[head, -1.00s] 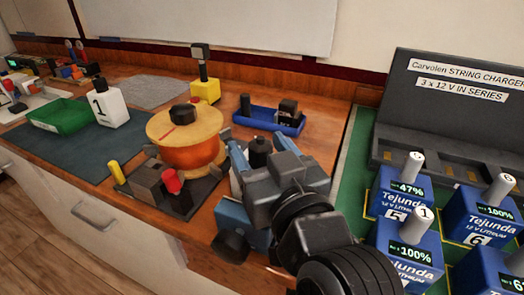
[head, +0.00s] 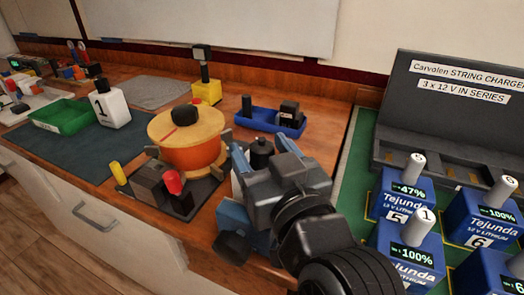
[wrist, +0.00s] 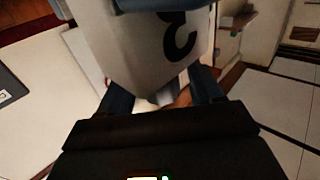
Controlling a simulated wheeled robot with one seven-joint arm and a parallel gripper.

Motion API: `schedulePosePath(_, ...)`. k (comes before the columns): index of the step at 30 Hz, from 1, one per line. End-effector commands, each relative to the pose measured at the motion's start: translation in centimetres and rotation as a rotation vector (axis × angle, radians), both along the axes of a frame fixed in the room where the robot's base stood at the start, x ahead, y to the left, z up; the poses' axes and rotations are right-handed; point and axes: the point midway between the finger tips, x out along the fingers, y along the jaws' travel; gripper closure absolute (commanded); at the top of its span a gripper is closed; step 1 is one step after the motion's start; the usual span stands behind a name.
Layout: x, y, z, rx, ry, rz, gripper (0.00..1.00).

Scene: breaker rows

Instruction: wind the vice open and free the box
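The blue vice (head: 236,218) stands near the bench's front edge, partly hidden by my arm. A round black handle (head: 232,247) shows at its front. A white box, marked 3 in the wrist view (wrist: 150,45), is mostly hidden in the head view; a black cap (head: 261,150) shows there. My gripper (head: 263,152) has its blue fingers spread, one on each side of that cap in the picture. Both fingers also show apart in the wrist view, below the box. I see no finger closed on anything. Whether they touch the box, and the jaws' grip on it, is hidden.
An orange reel (head: 190,157) on a dark base stands left, with a red-knobbed lever (head: 173,183) in front. A blue tray (head: 270,122) lies behind. Blue batteries (head: 408,246) crowd the right. A white box marked 1 (head: 112,108) and a green tray (head: 65,116) stand left.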

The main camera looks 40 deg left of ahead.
Motion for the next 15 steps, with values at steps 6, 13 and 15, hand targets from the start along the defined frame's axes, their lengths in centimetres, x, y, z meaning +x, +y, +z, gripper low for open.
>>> schedulePosePath(6,0.0,0.0,0.0,0.000,0.000,0.000,0.29)
schedulePosePath(13,-0.6,-1.0,-0.1,0.001,0.001,0.000,0.29)
schedulePosePath(15,-1.2,-1.9,-0.1,0.001,0.002,0.000,0.29)
